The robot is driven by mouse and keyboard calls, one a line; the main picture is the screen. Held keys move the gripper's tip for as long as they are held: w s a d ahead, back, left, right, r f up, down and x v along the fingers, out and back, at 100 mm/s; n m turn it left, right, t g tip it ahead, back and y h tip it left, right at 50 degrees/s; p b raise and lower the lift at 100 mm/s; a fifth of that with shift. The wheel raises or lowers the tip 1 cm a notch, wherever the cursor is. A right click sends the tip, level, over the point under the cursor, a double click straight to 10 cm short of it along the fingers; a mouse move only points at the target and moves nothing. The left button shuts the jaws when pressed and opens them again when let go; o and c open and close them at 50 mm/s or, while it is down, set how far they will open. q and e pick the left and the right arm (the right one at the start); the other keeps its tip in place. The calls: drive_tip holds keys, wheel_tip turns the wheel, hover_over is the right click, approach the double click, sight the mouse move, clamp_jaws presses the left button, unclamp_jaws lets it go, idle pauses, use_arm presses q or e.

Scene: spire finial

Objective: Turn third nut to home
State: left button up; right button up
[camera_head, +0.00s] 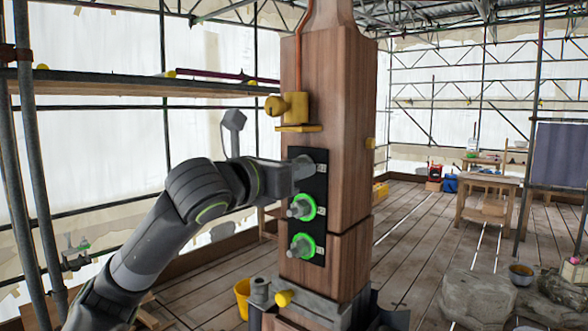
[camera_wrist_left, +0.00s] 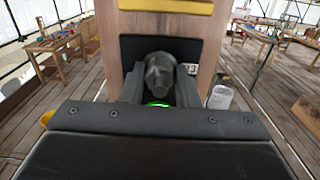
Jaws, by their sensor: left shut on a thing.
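A black plate (camera_head: 321,183) on the wooden post carries three grey nuts in a column. My left gripper (camera_head: 290,170) is at the top nut (camera_head: 304,166), reaching it from the left. In the left wrist view the two fingers (camera_wrist_left: 159,92) stand on either side of this nut (camera_wrist_left: 160,72), shut on it. A bit of green shows just below it. The middle nut (camera_head: 298,207) and the bottom nut (camera_head: 299,246) each have a bright green ring around them and stand free. My right gripper is not in view.
A yellow fitting (camera_head: 293,107) juts from the wooden post (camera_head: 345,150) above the plate. A grey block with a yellow knob (camera_head: 283,298) is at the post's foot. A yellow bucket (camera_head: 243,296) stands on the floor at left. Scaffold poles (camera_head: 32,160) rise at far left.

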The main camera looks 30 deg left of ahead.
use_arm(q)
drive_tip(key=shift+f+m, duration=0.2)
drive_tip(key=shift+m, duration=1.8)
drive_tip(key=o, duration=1)
drive_tip(key=shift+r, duration=0.1)
drive_tip(key=shift+c, duration=0.2)
drive_tip(key=s+a+b, duration=0.1)
drive_tip(key=s+b, duration=1.2)
drive_tip(key=s, duration=0.4)
drive_tip(key=shift+s+a, duration=0.2)
